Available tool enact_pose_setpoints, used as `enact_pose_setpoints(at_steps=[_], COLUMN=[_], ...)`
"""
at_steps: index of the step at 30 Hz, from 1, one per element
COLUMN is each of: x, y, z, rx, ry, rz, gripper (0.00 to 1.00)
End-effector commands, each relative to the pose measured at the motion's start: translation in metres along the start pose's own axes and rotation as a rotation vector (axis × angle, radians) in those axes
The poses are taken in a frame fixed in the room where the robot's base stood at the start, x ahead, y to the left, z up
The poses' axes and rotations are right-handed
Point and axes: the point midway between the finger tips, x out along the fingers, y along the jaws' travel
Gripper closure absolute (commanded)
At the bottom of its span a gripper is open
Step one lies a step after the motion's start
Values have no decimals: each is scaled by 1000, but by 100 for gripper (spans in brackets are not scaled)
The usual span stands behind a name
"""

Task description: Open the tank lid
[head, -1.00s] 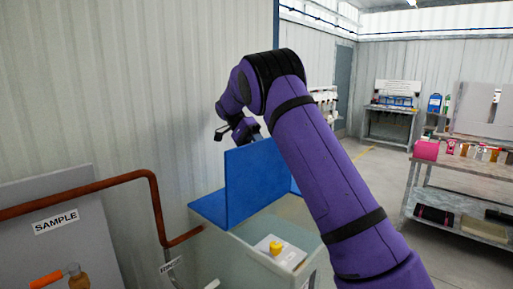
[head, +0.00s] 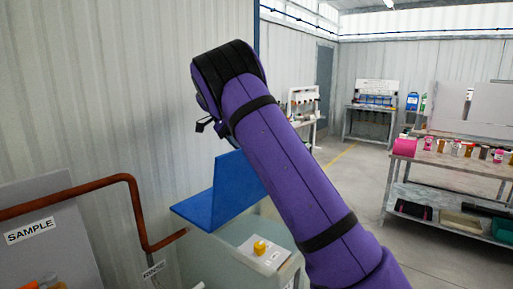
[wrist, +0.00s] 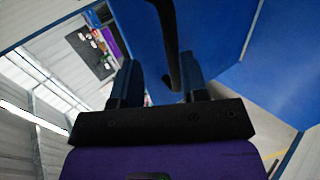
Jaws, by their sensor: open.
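The blue tank lid (head: 236,184) shows in the head view as a raised, tilted panel, with a flat blue part (head: 194,209) beside it on the pale tank (head: 218,262). My arm hides the lid's right side. My gripper is mostly hidden behind my arm in the head view; a small dark piece of it shows above the lid. In the wrist view my gripper (wrist: 158,85) is open, with a black bar (wrist: 171,45) running between its fingers. The bar looks like a handle; I cannot tell whether the fingers touch it. Blue surface (wrist: 212,40) fills the area beyond.
A rust-brown pipe (head: 135,205) and a SAMPLE panel (head: 60,225) stand left of the tank. A yellow knob (head: 260,247) sits on the tank top. A corrugated wall is behind. Shelves (head: 445,165) stand at the right, with open floor between.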

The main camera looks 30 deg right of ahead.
Motion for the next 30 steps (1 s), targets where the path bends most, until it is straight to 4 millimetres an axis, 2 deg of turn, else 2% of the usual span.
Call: enact_pose_setpoints(at_steps=[21, 30], x=[71, 84], y=[76, 88], z=[61, 72], rx=[-2, 0], ry=[0, 0], rz=[-1, -1], gripper=[60, 60])
